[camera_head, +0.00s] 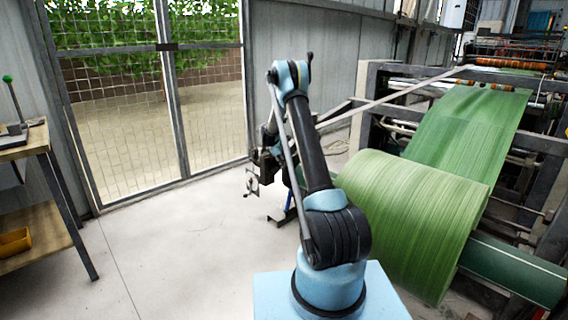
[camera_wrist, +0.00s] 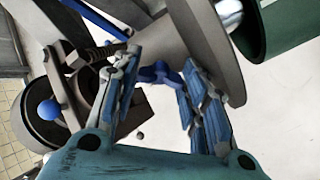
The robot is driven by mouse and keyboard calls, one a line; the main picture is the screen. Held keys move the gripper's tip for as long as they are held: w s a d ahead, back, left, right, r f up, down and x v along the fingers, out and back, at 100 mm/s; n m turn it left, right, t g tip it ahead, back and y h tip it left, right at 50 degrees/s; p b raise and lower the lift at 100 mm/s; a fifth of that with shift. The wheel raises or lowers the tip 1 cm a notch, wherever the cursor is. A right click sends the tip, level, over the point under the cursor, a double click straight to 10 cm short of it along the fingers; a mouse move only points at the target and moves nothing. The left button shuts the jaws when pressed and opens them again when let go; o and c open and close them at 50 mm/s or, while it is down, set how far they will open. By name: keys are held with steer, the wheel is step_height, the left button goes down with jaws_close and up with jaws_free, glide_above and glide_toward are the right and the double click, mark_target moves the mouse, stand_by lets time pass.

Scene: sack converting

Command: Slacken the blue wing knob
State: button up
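The blue wing knob (camera_wrist: 157,73) shows in the wrist view, ahead of my gripper and between its two fingertips. A grey round flange or disc is just beyond it on the right. My gripper (camera_wrist: 162,64) is open, with one finger on each side of the knob in the picture. The right fingertip looks close to the knob's right wing; I cannot tell whether they touch. In the head view my gripper (camera_head: 254,180) is at the end of my arm, left of the green roll. The knob cannot be made out there.
A blue ball (camera_wrist: 48,110) on a dark mechanism is left of my gripper in the wrist view. The large green roll (camera_head: 415,215) and its machine stand on the right. A workbench (camera_head: 40,150) is at far left. The floor between is mostly clear.

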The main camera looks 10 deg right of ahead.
steer(key=shift+m, duration=0.3)
steer(key=shift+m, duration=1)
steer(key=o, duration=0.8)
steer(key=v, duration=1.2)
steer(key=shift+d, duration=0.1)
